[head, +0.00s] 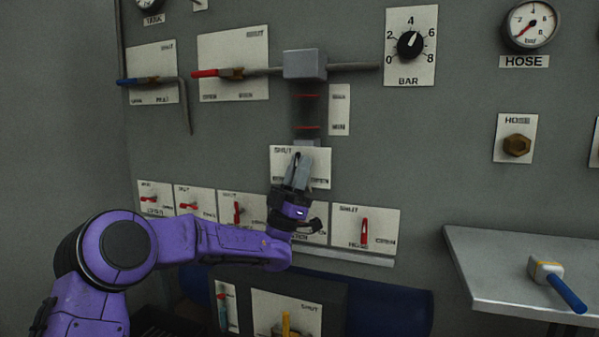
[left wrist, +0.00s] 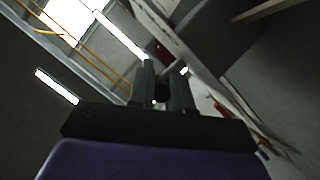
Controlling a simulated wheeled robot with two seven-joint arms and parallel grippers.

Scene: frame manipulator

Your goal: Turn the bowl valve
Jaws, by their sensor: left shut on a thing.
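A valve plate (head: 318,165) marked SHUT is on the wall panel, below the grey box and the vertical gauge strip. My left gripper (head: 298,170) is in front of this plate and shut on the valve's handle, with a dark tip of it showing at the jaws. The jaws and wrist hide most of the handle and part of the plate's lettering, so I cannot read which valve it is. In the left wrist view the two fingers (left wrist: 163,85) stand close around a small dark part. My right gripper is not in view.
A row of small red-handled valves runs below, including one with an upright red handle (head: 365,231) right of my wrist. A grey shelf (head: 500,285) at the right holds a blue-handled tool (head: 557,282). A BAR knob (head: 411,45) is at the upper right.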

